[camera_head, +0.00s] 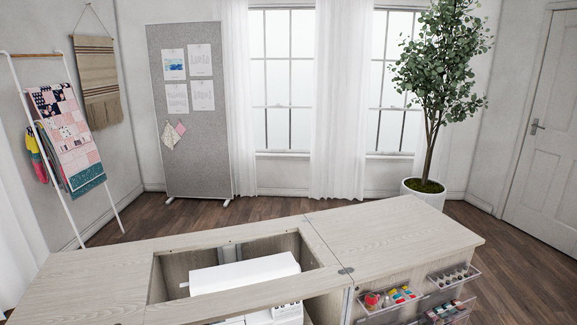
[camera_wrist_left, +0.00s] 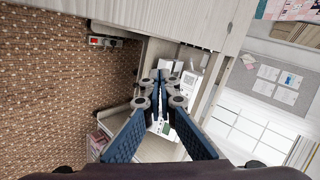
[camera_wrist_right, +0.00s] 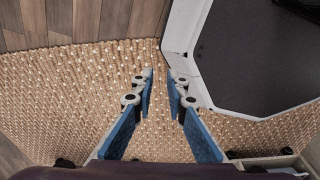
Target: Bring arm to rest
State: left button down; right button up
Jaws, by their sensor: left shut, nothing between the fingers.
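My left gripper (camera_wrist_left: 168,84) shows in the left wrist view with its blue fingers drawn together at the tips and nothing between them. The cabinet's pale wood and a white machine part (camera_wrist_left: 188,82) lie beyond it. My right gripper (camera_wrist_right: 160,76) shows in the right wrist view with a gap between its fingertips. It is empty and points down over a brown woven rug (camera_wrist_right: 80,95). Neither arm shows in the head view.
The sewing cabinet (camera_head: 395,235) spans the front of the head view. A white sewing machine (camera_head: 243,272) sits in its opening. Clear bins (camera_head: 455,275) with sewing supplies hang on its right side. A potted tree (camera_head: 424,192) and a pinboard (camera_head: 190,130) stand behind, with open wood floor between.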

pick_arm(q)
jog(key=s+d+r+n+g+h, duration=0.2)
jog(key=s+d+n+g+h, duration=0.5)
jog(key=s, duration=0.7)
notch_tip(320, 180, down, 26)
jog(key=s+d+n+y, duration=0.1)
jog(key=s+y, duration=0.1)
jog(key=s+a+f+g, duration=0.1)
jog(key=s+a+f, duration=0.2)
jog(key=s+f, duration=1.3)
jog(key=shift+s+f, duration=0.15)
jog(key=shift+s, duration=0.3)
pick_arm(e)
jog(key=shift+a, duration=0.3)
jog(key=shift+d, duration=0.15)
